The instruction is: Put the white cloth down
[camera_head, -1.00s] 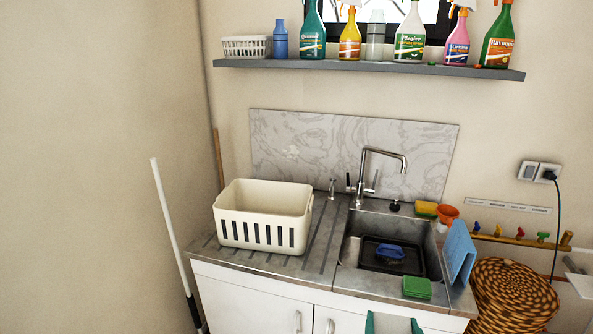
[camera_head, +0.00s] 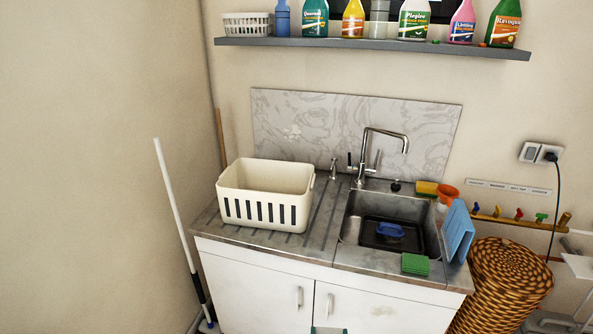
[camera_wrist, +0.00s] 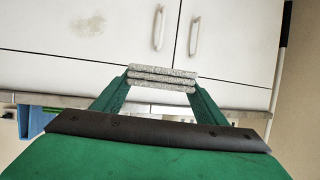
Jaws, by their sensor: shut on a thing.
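My gripper (camera_wrist: 161,80) shows in the wrist view with its two green fingers shut on a folded, pale speckled cloth (camera_wrist: 163,72). The cloth lies as a small stack of flat layers between the fingertips. It is held in front of the white cabinet doors, apart from any surface that I can make out. In the head view only a small tip of my gripper (camera_head: 328,330) shows at the bottom edge, in front of the cabinet, below the counter's height in the picture.
A cream basket (camera_head: 265,177) stands on the left of the counter (camera_head: 222,233). The sink (camera_head: 348,228) holds a dark tray with a blue brush. Bottles line the shelf (camera_head: 300,43).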

